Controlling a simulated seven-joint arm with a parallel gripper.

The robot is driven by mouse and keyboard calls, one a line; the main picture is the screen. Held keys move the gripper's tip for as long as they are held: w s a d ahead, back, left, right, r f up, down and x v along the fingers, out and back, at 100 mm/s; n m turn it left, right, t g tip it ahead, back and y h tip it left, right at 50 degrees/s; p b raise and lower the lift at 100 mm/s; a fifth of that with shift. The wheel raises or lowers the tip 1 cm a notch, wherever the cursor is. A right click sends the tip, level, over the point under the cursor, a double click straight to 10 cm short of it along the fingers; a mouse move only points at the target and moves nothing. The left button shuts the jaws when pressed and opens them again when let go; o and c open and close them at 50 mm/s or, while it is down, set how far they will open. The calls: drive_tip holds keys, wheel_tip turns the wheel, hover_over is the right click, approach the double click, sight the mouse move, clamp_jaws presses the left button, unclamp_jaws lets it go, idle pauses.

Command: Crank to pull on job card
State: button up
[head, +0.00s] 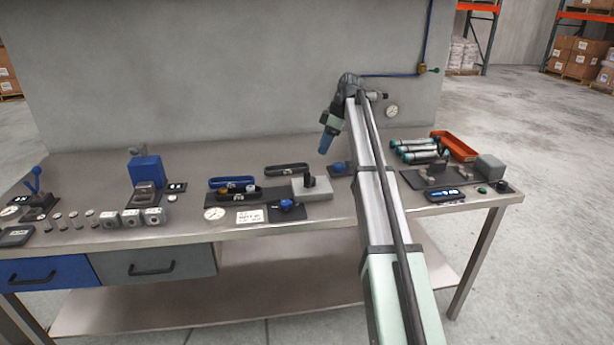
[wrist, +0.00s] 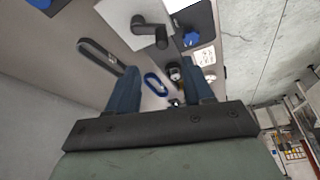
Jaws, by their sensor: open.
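The crank (head: 309,182) is a black lever on a light grey block (head: 325,188) at the middle of the bench. In the wrist view the black crank (wrist: 150,30) stands on its pale block, beyond my fingers. The job card (head: 250,217) is a small white card with print too small to read, lying left of the block near the front edge. It also shows in the wrist view (wrist: 205,56). My gripper (head: 326,146) is open and empty, with blue fingers, raised above the bench behind the crank block. Both fingers show in the wrist view (wrist: 160,84), touching nothing.
A blue knob unit (head: 287,207) sits in front of the block. Black (head: 286,169) and blue (head: 232,182) oval trays lie behind and to its left. A round gauge (head: 214,213) lies beside the card. Teal cylinders (head: 418,150) and an orange tray (head: 455,146) are at right. A wall stands behind.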

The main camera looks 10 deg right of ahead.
sight(308, 173)
drive_tip(key=x, duration=0.9)
drive_tip(key=a+x, duration=0.1)
drive_tip(key=x, duration=0.4)
drive_tip(key=shift+r, duration=0.25)
clamp_jaws()
